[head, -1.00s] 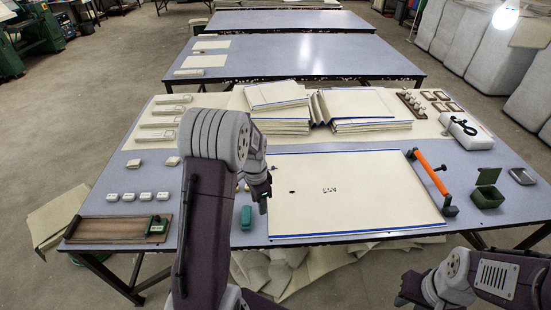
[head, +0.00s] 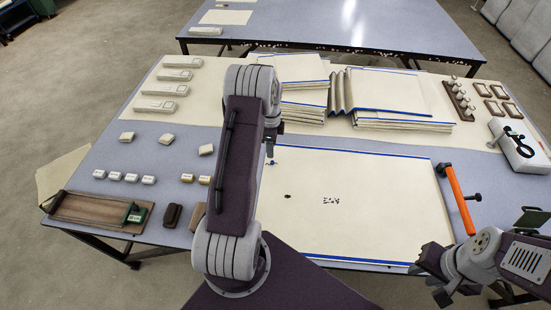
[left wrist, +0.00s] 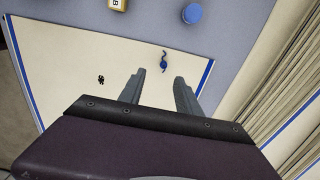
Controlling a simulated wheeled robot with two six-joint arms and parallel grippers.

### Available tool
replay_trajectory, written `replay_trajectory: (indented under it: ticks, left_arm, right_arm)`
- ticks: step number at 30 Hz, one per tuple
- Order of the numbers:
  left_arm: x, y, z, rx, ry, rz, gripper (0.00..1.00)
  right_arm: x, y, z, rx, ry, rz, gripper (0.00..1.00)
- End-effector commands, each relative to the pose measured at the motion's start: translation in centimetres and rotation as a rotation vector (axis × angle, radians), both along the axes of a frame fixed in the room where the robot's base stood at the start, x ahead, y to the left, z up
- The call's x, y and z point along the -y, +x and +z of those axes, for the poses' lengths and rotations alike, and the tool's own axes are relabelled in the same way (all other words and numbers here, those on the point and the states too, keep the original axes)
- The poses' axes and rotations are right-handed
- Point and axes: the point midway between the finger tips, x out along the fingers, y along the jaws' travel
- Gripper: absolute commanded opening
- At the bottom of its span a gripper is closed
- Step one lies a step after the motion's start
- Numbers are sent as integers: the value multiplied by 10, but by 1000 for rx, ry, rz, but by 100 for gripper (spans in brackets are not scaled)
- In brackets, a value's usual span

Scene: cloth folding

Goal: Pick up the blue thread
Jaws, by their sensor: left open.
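The blue thread (left wrist: 164,61) is a small twisted piece lying on the cream sheet (left wrist: 60,60) in the left wrist view. It also shows as a small blue mark (head: 271,162) near the sheet's top left corner in the head view. My left gripper (left wrist: 159,88) is open and empty, its two fingers apart. The thread lies beyond the fingertips, roughly in line with the gap, not touched. In the head view my left arm hides most of that gripper. My right gripper (head: 437,277) is at the table's front right edge, its fingers apart and empty.
Folded cloth stacks (head: 390,95) stand behind the sheet. An orange-handled tool (head: 457,198) lies to its right. A blue round object (left wrist: 192,13) sits off the sheet. Several small blocks (head: 131,178) and a wooden tray (head: 95,209) are at left.

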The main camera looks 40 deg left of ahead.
Motion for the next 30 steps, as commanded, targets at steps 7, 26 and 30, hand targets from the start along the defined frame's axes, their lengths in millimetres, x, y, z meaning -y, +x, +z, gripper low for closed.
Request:
replay_trajectory:
  ticks: [7,26,30]
  left_arm:
    - [0,0,-32,-1,0,0,40]
    - [-2,7,-83,1,0,1,35]
    - [-2,7,-83,1,0,1,0]
  right_arm:
    - [0,0,2,0,0,0,31]
    - [0,0,6,0,0,0,31]
    - [0,0,6,0,0,0,31]
